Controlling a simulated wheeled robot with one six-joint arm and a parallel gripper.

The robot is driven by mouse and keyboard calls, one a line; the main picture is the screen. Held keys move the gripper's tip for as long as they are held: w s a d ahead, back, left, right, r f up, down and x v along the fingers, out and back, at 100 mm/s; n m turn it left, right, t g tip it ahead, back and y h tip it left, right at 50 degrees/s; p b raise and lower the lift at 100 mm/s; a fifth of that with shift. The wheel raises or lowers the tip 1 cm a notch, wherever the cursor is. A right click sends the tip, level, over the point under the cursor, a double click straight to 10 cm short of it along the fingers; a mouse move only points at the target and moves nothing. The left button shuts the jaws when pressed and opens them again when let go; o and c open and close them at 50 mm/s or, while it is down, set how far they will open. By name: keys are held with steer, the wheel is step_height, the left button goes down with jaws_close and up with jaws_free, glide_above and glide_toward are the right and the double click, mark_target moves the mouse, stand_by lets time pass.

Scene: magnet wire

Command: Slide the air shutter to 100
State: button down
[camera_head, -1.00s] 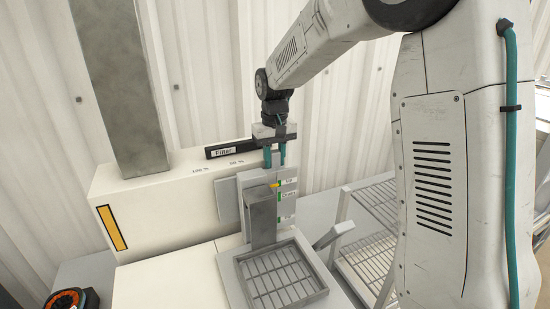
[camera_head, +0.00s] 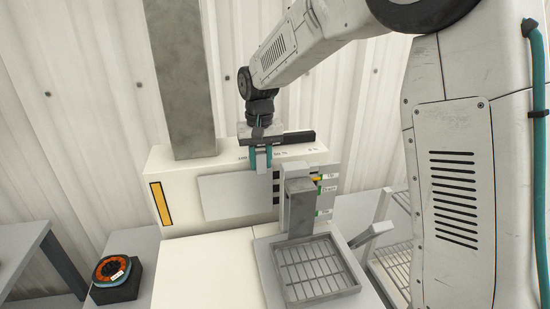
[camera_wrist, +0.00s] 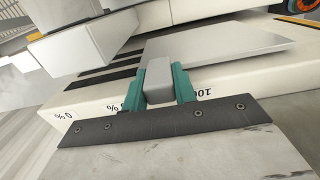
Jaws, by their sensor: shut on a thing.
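The air shutter (camera_head: 228,197) is a flat grey plate on the front of the white box, with a small grey tab (camera_wrist: 158,78) at its top edge. My gripper (camera_head: 261,164) is shut on this tab, one teal finger on each side. The tab stands between the 100 mark (camera_head: 243,158) and the 50 % mark (camera_head: 281,156), nearer the 100. In the wrist view, the fingers partly hide the 100 and 50 % marks, while the 0 % mark (camera_wrist: 64,115) is clear. Dark vent slots (camera_wrist: 108,75) show uncovered beside the plate.
A grey post with a barred tray (camera_head: 318,272) stands in front of the box, right of the shutter. A black block with an orange ring (camera_head: 113,272) sits at the left.

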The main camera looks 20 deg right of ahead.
mark_target(246, 172)
steer(key=shift+w+a, duration=0.2)
steer(key=shift+a, duration=1.8)
steer(key=c, duration=1.2)
jaws_free()
steer(key=shift+a, duration=0.15)
steer(key=shift+c, duration=0.2)
steer(key=shift+o, duration=0.6)
steer(key=shift+a, duration=0.15)
steer(key=shift+d+r, duration=0.1)
steer(key=shift+d, duration=0.15)
step_height(246, 172, up, 8)
steer(key=shift+f, duration=0.25)
